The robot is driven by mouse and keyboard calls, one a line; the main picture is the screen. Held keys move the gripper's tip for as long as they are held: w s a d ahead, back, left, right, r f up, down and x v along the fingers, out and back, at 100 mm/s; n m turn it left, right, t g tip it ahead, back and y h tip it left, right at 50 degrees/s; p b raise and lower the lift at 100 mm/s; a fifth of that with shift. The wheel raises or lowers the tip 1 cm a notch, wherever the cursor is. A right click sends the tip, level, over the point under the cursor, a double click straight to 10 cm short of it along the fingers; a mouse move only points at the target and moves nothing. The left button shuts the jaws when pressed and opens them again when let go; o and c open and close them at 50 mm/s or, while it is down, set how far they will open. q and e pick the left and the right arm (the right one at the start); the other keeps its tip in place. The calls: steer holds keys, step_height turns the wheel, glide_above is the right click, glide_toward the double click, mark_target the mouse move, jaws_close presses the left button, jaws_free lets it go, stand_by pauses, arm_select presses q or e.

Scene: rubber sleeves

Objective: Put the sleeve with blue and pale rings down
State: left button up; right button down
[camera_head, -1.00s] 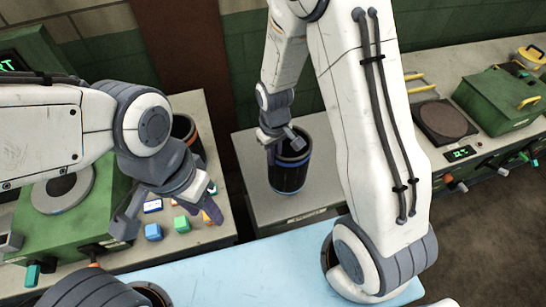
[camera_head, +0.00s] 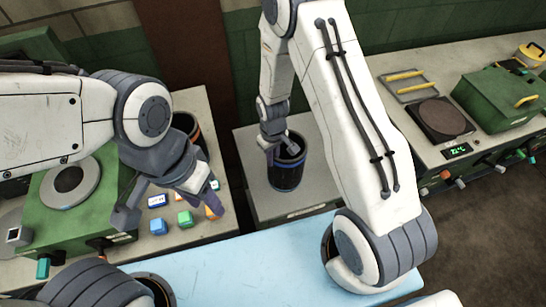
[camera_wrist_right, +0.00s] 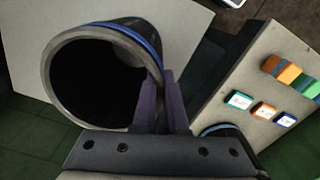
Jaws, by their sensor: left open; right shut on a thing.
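The sleeve with blue and pale rings (camera_head: 287,174) is a dark, open-topped cylinder, upright at the grey bench top (camera_head: 310,195). I cannot tell whether its base touches the surface. My right gripper (camera_head: 279,150) is shut on its rim. In the right wrist view the sleeve (camera_wrist_right: 60,42) shows its round mouth and blue band, with the fingers (camera_wrist_right: 160,105) pinching its wall. The pale ring is hard to make out now. My left gripper (camera_head: 170,208) is open and empty, above the left bench.
Several small coloured blocks, including a blue one (camera_head: 157,227), lie on the left bench beside a green machine (camera_head: 85,222). Another dark sleeve (camera_head: 188,126) stands partly hidden behind my left arm. A light blue table (camera_head: 250,265) is in front. The grey bench around the held sleeve is clear.

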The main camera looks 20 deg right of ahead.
steer(key=shift+f, duration=0.15)
steer(key=c, duration=1)
jaws_free()
steer(key=shift+o, duration=0.2)
